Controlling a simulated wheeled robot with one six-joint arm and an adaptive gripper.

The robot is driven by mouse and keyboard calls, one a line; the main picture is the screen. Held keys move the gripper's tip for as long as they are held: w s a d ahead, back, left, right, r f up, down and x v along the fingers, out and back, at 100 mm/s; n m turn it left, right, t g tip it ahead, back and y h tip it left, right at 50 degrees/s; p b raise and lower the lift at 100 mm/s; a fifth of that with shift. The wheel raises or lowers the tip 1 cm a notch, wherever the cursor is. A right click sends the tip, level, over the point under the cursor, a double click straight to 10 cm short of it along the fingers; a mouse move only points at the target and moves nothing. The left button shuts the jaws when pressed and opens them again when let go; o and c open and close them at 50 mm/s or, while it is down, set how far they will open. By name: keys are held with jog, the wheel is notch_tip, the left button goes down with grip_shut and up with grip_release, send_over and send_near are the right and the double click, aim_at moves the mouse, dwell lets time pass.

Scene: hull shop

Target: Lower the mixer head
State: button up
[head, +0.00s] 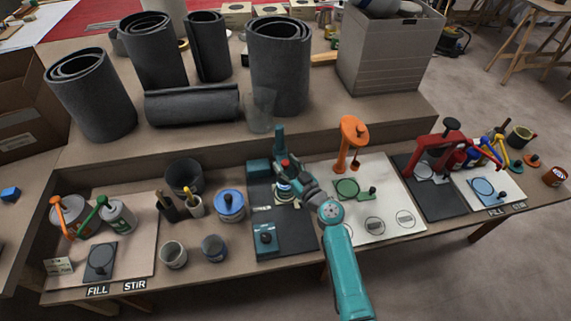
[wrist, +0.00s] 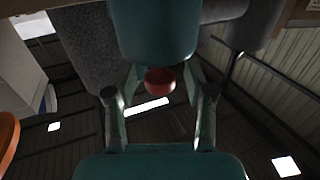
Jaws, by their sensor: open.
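The teal mixer stands on a dark mat (head: 300,238) at the middle of the bench. Its teal head (head: 279,140) is tipped up, nearly upright, with a red knob (head: 285,163) on it. In the wrist view the teal head (wrist: 158,35) fills the top, and the red knob (wrist: 160,80) sits between my fingertips. My gripper (wrist: 160,93) is open, with one finger on each side of the knob and a visible gap to each. In the head view my gripper (head: 287,185) is at the mixer and partly covers it and its bowl.
An orange stand (head: 350,140) rises on the white board to the right. A blue-lidded can (head: 230,206) stands left of the mat. A teal box with a dark knob (head: 266,240) is at the mat's front. A clear beaker (head: 260,112) and grey rolls (head: 278,65) stand behind.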

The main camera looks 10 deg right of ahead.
jog(key=v, duration=1.1)
jog(key=shift+s, duration=0.25)
jog(key=shift+d+f, duration=0.1)
jog(key=s+d+f+m+g+h, duration=0.1)
jog(key=s+f+m+h, duration=0.2)
jog(key=s, duration=1)
jog(key=s+d+f+m+g+h, duration=0.1)
jog(key=s+f+h, duration=0.25)
jog(key=s, duration=0.85)
jog(key=s+r, duration=1.5)
jog(key=s, duration=0.5)
jog(key=shift+r, duration=0.15)
